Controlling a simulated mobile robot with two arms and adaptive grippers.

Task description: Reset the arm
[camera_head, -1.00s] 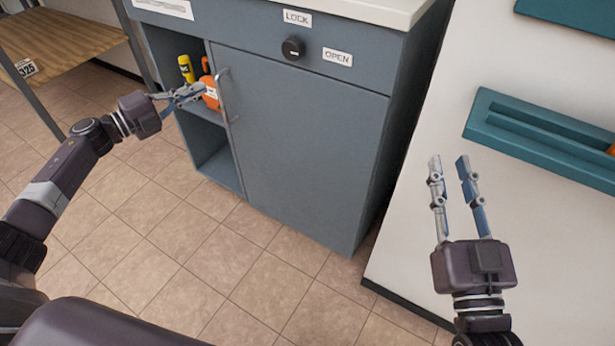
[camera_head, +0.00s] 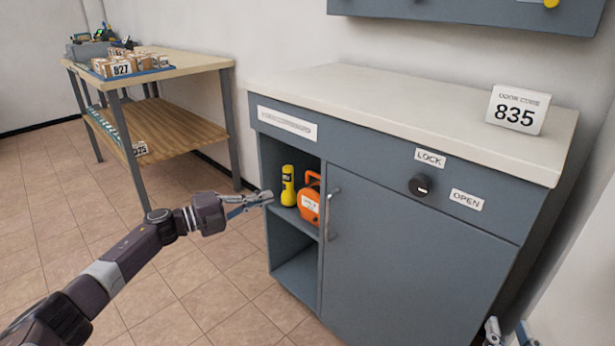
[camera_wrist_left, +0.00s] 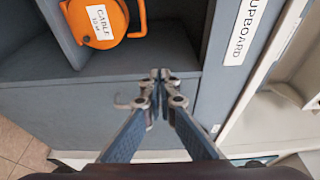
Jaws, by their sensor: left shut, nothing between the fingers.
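My left gripper (camera_head: 252,203) is shut and empty, in front of the open shelf part of the blue-grey cupboard (camera_head: 410,255). In the left wrist view its fingertips (camera_wrist_left: 160,76) meet, below an orange cable reel (camera_wrist_left: 118,20) that stands on the shelf. The reel also shows in the head view (camera_head: 311,203), beside a yellow torch-like object (camera_head: 288,186). My right gripper (camera_head: 508,335) shows only its fingertips at the bottom edge, spread apart.
The cupboard has a door handle (camera_head: 333,214) and a black knob (camera_head: 420,185) between LOCK and OPEN labels. A sign reading 835 (camera_head: 517,110) stands on top. A wooden table (camera_head: 185,62) with small boxes stands at the back left. Tiled floor at left is clear.

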